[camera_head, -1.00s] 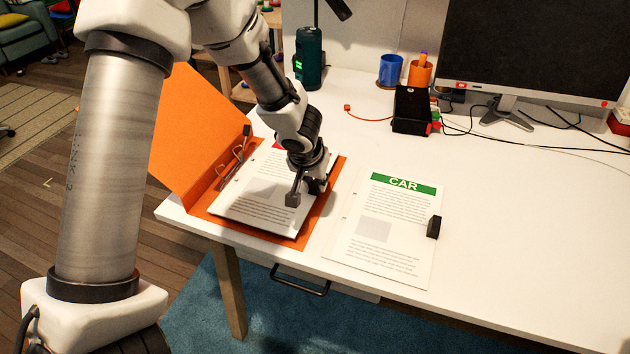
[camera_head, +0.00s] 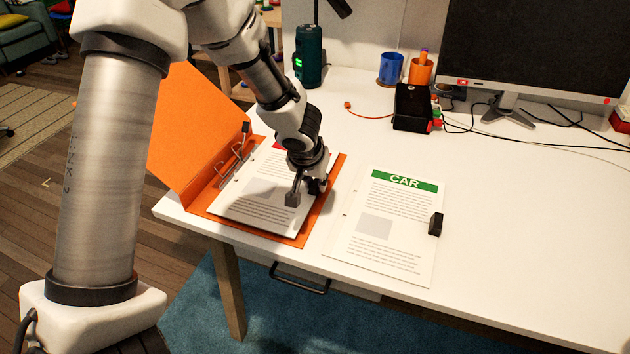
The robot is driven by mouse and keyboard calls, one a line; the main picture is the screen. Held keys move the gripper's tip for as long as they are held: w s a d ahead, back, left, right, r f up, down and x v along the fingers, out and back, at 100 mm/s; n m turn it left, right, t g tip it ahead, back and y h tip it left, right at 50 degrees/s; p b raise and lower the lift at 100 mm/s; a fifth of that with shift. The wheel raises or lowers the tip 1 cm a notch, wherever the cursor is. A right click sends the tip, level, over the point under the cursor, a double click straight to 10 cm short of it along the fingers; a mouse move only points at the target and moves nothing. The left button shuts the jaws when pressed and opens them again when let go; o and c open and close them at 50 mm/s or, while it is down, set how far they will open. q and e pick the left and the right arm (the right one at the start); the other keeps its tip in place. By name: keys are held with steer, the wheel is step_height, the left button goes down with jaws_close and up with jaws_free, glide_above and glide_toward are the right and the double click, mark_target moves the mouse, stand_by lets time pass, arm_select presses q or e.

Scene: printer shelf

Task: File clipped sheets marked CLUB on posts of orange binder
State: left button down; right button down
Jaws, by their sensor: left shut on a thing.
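The open orange binder (camera_head: 303,231) lies on the desk's left end, its cover raised to the left. Its metal posts (camera_head: 231,160) stand along the spine side. A clipped stack of sheets with a red header (camera_head: 250,208) lies over the binder's right half, its left edge close to the posts. The arm hides most of the header, so its word cannot be read. My left gripper (camera_head: 304,191) is shut on the stack's right edge. I cannot tell whether the posts pass through the holes. A second clipped stack marked CAR (camera_head: 390,252) lies to the right. My right gripper is not in view.
A black clip (camera_head: 436,224) sits on the CAR stack's right edge. A black box (camera_head: 412,108), blue cup (camera_head: 390,69), orange cup (camera_head: 420,74) and monitor (camera_head: 535,50) stand at the back. The desk's right front (camera_head: 530,240) is clear.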

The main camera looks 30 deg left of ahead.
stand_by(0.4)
arm_select(q)
steer(key=shift+c, duration=2.2)
jaws_free()
step_height(320, 180, up, 7)
steer(key=p, duration=0.5)
